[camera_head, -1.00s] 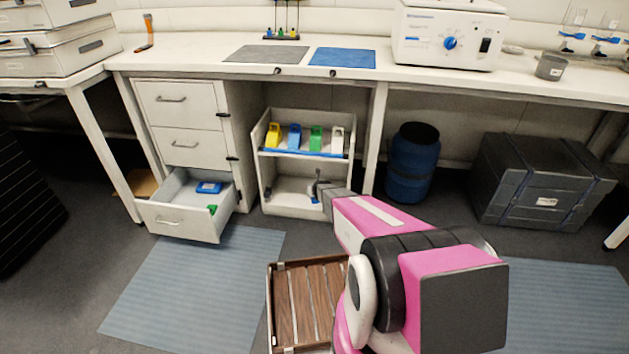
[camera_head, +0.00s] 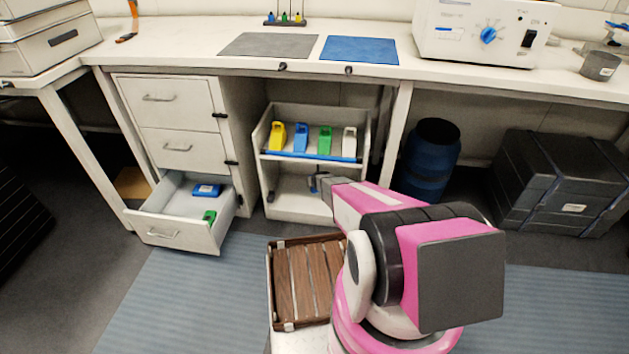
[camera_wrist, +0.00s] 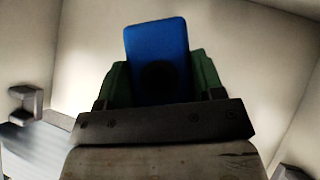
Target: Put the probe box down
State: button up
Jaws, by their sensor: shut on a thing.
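The probe box, which I take to be the blue block (camera_wrist: 158,50) in the wrist view, is held in my gripper (camera_wrist: 160,85), between its two jaws. In the head view my gripper (camera_head: 320,183) reaches into the lower bay of the open white shelf unit (camera_head: 262,178). A small patch of blue shows at its tip there, and the arm hides part of the bay. In the wrist view pale walls surround the block. I cannot tell whether the block touches the bay floor.
Yellow, blue, green and white holders (camera_head: 301,138) stand on the upper shelf. At left, an open drawer (camera_head: 160,226) holds a blue box (camera_head: 206,190) and a green item (camera_head: 209,216). A slatted wooden tray (camera_head: 285,325) is below my arm. A blue drum (camera_head: 430,160) stands right.

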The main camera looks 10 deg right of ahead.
jog(key=shift+f, duration=2.7)
jog(key=shift+f, duration=0.65)
jog(key=o, duration=1.4)
jog(key=v, duration=1.1)
